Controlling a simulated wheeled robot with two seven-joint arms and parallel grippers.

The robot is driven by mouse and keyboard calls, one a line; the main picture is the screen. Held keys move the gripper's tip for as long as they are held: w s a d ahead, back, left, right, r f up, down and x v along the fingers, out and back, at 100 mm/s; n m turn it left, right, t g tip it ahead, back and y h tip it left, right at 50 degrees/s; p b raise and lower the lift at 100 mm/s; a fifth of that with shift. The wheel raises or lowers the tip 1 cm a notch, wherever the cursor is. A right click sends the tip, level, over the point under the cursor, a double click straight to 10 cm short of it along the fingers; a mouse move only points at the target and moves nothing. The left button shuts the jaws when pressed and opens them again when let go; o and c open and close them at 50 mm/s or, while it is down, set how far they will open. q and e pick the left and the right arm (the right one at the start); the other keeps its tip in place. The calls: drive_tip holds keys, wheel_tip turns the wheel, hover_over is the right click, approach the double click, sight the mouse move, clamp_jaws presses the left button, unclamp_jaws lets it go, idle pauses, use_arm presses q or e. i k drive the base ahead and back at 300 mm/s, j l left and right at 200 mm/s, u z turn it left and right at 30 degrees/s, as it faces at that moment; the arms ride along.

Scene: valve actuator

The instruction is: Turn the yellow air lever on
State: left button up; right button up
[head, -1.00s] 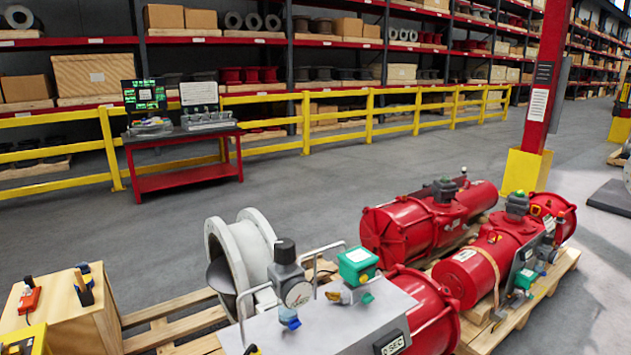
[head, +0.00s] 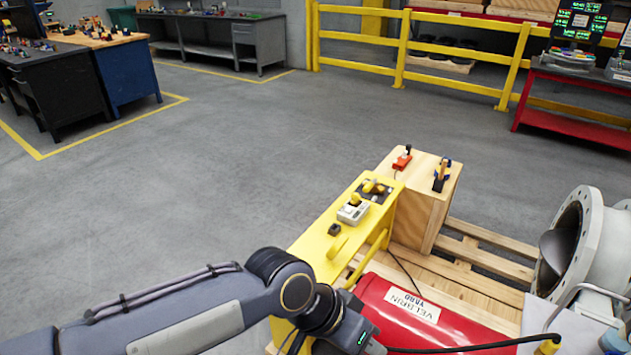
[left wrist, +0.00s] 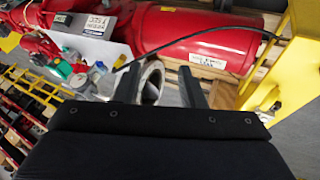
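A small yellow piece (head: 548,345) sits at the end of a black hose, at the bottom edge of the head view beside the grey plate. It may be the air lever, but its handle position cannot be made out. My left gripper (left wrist: 160,85) is open in the left wrist view, with two dark fingers apart and nothing between them. In the head view, my left wrist is over the near end of the red cylinder (head: 430,315), left of the yellow piece and apart from it. The fingers are out of that view. My right gripper is not in view.
A yellow stand (head: 325,240) with a control box and a wooden box (head: 420,215) stand behind my left wrist. A white flanged valve (head: 585,240) is at the right on the wooden pallet (head: 490,235).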

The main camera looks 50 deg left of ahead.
sight(368, 187)
drive_tip(key=u, duration=1.35)
drive_tip(key=i+j+u, duration=0.2)
drive_tip(key=j+u, duration=0.15)
drive_tip(key=j, duration=0.25)
drive_tip(key=i+j+u, duration=0.35)
drive_tip(key=j, duration=0.2)
drive_tip(key=i+j+u, duration=0.2)
drive_tip(key=j+u, duration=0.2)
drive_tip(key=i+j+u, duration=0.35)
drive_tip(key=i+j, duration=0.2)
drive_tip(key=i, duration=0.25)
drive_tip(key=i+j+u, duration=0.15)
drive_tip(key=i, duration=0.35)
drive_tip(key=i+l+z, duration=0.1)
drive_tip(key=i+z, duration=0.6)
drive_tip(key=z, duration=0.25)
drive_tip(key=i+j+z, duration=0.15)
drive_tip(key=i+z, duration=0.3)
drive_tip(key=i+l+z, duration=0.2)
drive_tip(key=i+z, duration=0.6)
drive_tip(key=i, duration=0.2)
drive_tip(key=i+z, duration=0.45)
drive_tip(key=i+l+z, duration=0.65)
drive_tip(key=i, duration=0.35)
